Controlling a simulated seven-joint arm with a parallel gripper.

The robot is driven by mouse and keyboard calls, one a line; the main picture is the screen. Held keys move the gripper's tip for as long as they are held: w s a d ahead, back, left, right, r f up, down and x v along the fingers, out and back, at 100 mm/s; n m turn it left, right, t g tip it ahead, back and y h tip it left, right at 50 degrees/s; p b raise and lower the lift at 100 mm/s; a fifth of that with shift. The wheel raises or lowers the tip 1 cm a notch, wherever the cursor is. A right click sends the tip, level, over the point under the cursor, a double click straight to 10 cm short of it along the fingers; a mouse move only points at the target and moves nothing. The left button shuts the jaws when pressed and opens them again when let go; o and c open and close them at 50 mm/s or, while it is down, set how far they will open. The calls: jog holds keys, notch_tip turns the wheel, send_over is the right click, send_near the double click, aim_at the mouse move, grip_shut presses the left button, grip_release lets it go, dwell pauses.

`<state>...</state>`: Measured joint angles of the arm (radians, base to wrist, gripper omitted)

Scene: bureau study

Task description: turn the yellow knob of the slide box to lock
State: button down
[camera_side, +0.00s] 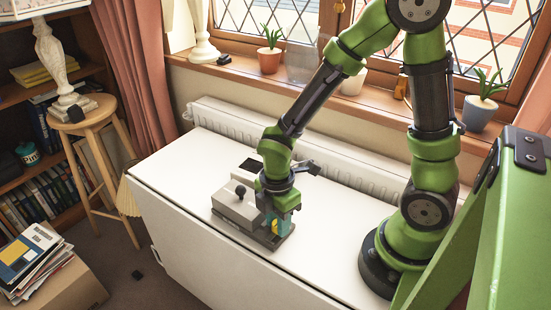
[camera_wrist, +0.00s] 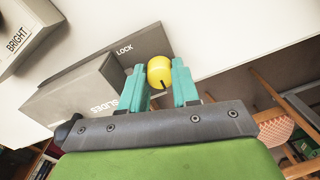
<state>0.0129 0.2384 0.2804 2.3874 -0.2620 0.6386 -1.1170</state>
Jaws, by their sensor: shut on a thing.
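The slide box (camera_side: 236,203) is a grey box with a dark knob on its lid, on the white table; its labels "SLIDES" and "LOCK" show in the wrist view (camera_wrist: 80,85). The yellow knob (camera_wrist: 159,71) sits between the teal fingers of my gripper (camera_wrist: 160,82), with a dark pointer mark on its lower edge. The "LOCK" label is up and left of the knob. In the side view my gripper (camera_side: 280,222) is down at the box's right end, its fingers closed on the knob, which is mostly hidden there.
A grey box lettered "BRIGHT" (camera_wrist: 22,38) shows at the upper left of the wrist view. A white radiator (camera_side: 330,165) runs behind the white table (camera_side: 190,185). The table's left part is clear. A wooden stool (camera_side: 88,125) stands left of the table.

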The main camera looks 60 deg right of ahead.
jog(key=shift+m, duration=0.4)
jog(key=m, duration=0.3)
jog(key=shift+m, duration=0.4)
jog(key=m, duration=0.4)
jog(key=shift+m, duration=0.3)
jog(key=m, duration=0.4)
jog(key=shift+m+t, duration=0.3)
jog(key=shift+m, duration=2.2)
jog(key=c, duration=1.1)
grip_release()
jog(key=shift+r, duration=0.1)
